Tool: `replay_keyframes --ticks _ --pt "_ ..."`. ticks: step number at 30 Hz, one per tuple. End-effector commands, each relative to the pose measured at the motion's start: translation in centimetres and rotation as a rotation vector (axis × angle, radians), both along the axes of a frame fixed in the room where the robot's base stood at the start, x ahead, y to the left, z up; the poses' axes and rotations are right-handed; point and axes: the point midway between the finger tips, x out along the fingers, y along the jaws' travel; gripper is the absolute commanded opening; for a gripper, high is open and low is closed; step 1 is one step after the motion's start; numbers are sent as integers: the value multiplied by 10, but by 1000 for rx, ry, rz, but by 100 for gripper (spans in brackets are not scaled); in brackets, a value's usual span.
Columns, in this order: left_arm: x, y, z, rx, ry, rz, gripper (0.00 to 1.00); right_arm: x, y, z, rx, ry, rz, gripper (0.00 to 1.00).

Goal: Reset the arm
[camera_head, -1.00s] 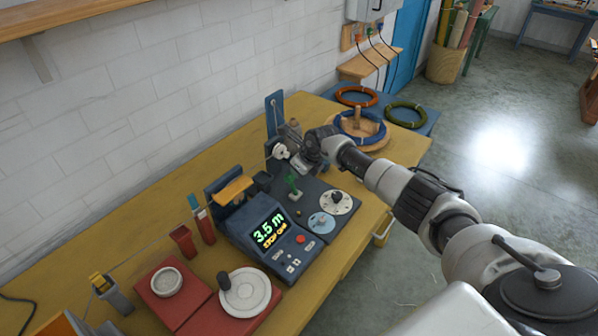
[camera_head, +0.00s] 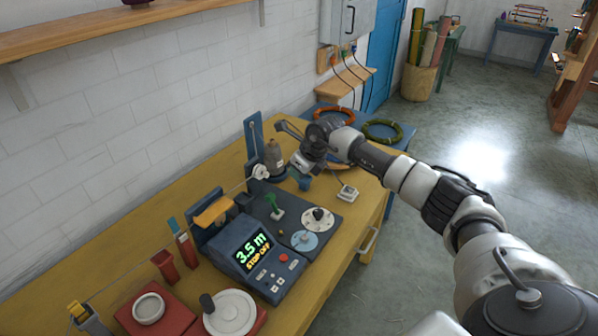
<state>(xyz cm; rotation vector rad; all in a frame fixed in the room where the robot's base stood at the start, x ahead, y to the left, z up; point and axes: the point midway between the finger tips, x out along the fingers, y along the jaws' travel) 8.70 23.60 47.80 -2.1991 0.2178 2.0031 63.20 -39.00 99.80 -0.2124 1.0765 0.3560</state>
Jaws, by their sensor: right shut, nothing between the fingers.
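My right arm comes in from the lower right and reaches over the far part of the yellow table (camera_head: 120,245). My right gripper (camera_head: 282,126) is shut and empty, raised above the table near the grey bottle-shaped piece (camera_head: 273,157) and the blue upright post (camera_head: 254,138). My arm covers much of the wooden round stand behind it. My left gripper is out of view.
Open floor (camera_head: 470,150) is at right.

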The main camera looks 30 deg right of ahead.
Motion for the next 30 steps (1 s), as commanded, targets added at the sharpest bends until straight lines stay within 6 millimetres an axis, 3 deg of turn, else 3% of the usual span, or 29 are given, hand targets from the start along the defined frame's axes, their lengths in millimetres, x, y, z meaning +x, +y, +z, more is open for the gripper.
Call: replay_keyframes --ticks 3,12,23,26,29,30 --pt "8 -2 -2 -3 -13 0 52 -3 -2 8 -1 0 0 0" --pt "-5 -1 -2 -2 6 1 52 -4 -1 11 0 1 0 0" --pt "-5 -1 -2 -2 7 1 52 -4 4 10 14 -6 6 0" --pt "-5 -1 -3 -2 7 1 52 -3 31 3 94 -41 31 0" --pt "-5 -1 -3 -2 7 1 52 -5 87 -4 282 -116 69 0" --pt "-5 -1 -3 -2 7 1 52 -8 116 -4 393 -155 75 0"
